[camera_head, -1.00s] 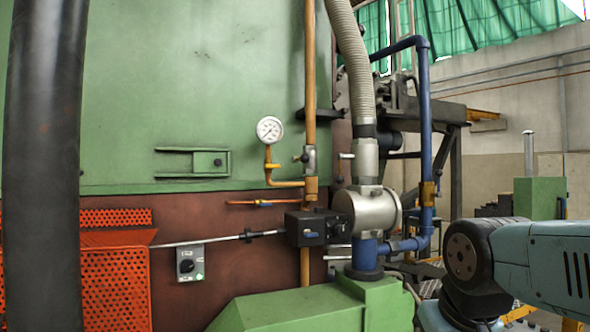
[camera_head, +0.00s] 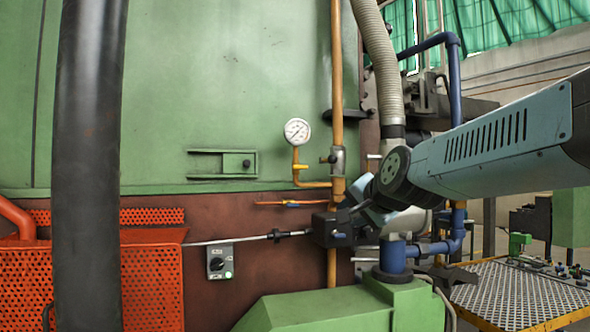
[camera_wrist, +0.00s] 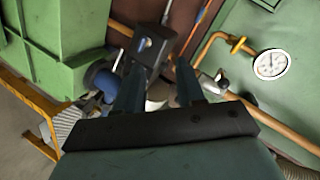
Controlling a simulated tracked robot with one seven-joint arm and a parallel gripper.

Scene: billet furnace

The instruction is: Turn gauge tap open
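The round white gauge (camera_head: 297,131) stands on a short yellow pipe on the green furnace wall; it also shows at the right of the wrist view (camera_wrist: 270,64). A small yellow tap (camera_head: 299,167) sits on the pipe just below the gauge; in the wrist view it is the yellow fitting (camera_wrist: 238,45) beside the dial. Its handle is too small to read clearly. My gripper (camera_wrist: 158,85) has its two dark fingers apart with nothing held between them. In the head view it is partly hidden by my arm, right of and below the gauge, apart from the tap.
A vertical yellow gas pipe (camera_head: 337,80) with a grey valve (camera_head: 338,158) stands between the gauge and my arm. A black actuator box (camera_head: 331,229) with a rod is close to my gripper. A grey hose (camera_head: 383,60) and blue pipe (camera_head: 455,85) stand behind.

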